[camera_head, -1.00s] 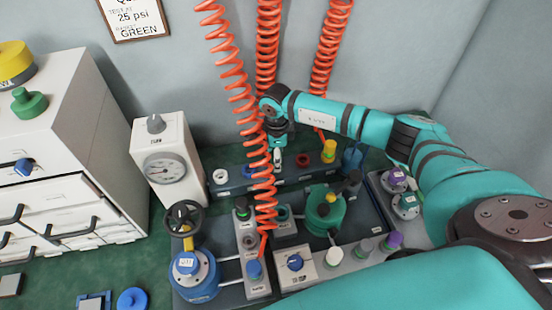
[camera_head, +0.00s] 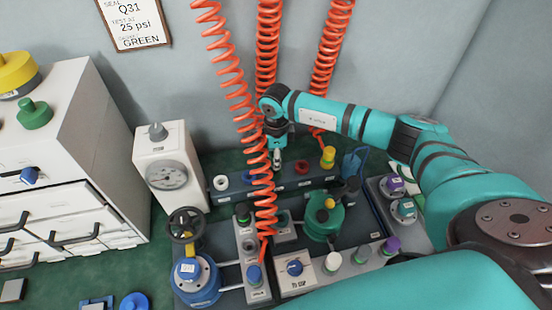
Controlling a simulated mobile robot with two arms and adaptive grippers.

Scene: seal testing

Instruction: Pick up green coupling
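My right arm comes in from the right. Its gripper (camera_head: 277,160) points down over the back rack (camera_head: 315,182), next to the coiled orange hoses. Its fingers are small and partly merge with what is behind them, so I cannot tell whether they are open or hold anything. I cannot single out a green coupling with certainty; part of the rack is hidden behind the gripper and the front hose. A yellow coupling (camera_head: 328,155) stands right of the gripper, and a blue coupling (camera_head: 254,274) stands at the front. My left gripper is not in view.
A green round vessel (camera_head: 322,222) and a blue vessel with a handwheel (camera_head: 196,280) stand on the bench. A gauge box (camera_head: 165,160) and white drawer cabinet (camera_head: 60,150) are left. A green stepped disc (camera_head: 34,114) sits on the cabinet. The wall sign (camera_head: 135,24) reads GREEN.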

